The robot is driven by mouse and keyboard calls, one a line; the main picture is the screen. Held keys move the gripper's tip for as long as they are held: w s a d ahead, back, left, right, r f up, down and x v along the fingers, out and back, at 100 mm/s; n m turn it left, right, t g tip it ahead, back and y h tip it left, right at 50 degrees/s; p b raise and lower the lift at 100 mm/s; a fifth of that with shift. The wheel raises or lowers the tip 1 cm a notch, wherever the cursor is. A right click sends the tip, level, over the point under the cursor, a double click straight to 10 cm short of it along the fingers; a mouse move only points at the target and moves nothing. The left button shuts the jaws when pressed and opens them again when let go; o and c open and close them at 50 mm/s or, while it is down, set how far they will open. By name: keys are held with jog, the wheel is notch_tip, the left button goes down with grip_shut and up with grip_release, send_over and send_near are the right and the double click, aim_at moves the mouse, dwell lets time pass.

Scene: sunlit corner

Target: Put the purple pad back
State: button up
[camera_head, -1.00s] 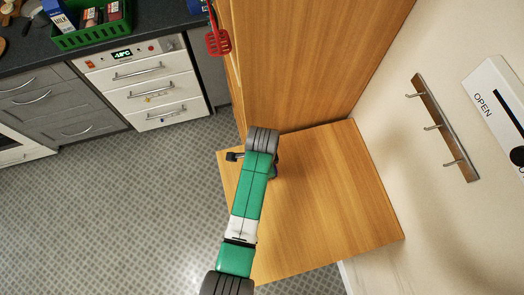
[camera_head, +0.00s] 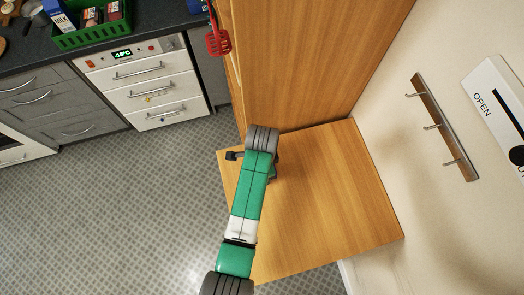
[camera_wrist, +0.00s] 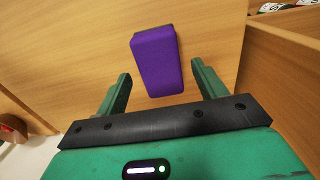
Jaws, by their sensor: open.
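The purple pad (camera_wrist: 157,64) shows in the wrist view as a purple block with a dark far edge, resting on a wooden surface (camera_wrist: 90,40). My gripper (camera_wrist: 160,84) is open with its two green fingers apart. The pad lies ahead of and between the fingers' lines, and nothing is clamped. Whether the pad's near end is between the fingertips I cannot tell. In the head view my arm reaches over the edge of a wooden board, and the pad and the fingers are hidden.
A tall wooden cabinet (camera_head: 300,60) stands behind the wooden board (camera_head: 330,200). A hook rail (camera_head: 445,127) is on the right wall. A red slotted utensil (camera_head: 217,42) hangs by the cabinet. A green basket (camera_head: 92,36) sits on the counter. Open floor lies to the left.

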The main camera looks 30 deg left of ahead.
notch_tip(320, 180, up, 10)
jog(key=shift+f, duration=0.25)
jog(key=w+d+r+n+t+y, duration=0.1)
jog(key=w+d+r+n+t, duration=0.15)
jog(key=w+r+t, duration=0.7)
jog(key=w+d+r+n+t+y, duration=0.1)
jog(key=w+d+r+n+t, duration=0.15)
jog(key=r, duration=1.45)
jog(key=s+d+r+n+t+p, duration=0.1)
jog(key=s+d+r+t+p, duration=0.1)
jog(key=r, duration=1.2)
jog(key=s+d+r+n+t+h+p, duration=0.1)
jog(key=s+r+t, duration=0.5)
jog(key=r, duration=0.8)
jog(key=s+d+r+n+t+p, duration=0.2)
jog(key=s+d+r+t+p, duration=0.3)
jog(key=r, duration=1)
jog(key=shift+s+d+n+h+p, duration=0.15)
jog(key=shift+s+n+h+p, duration=0.15)
jog(key=shift+s+p, duration=0.6)
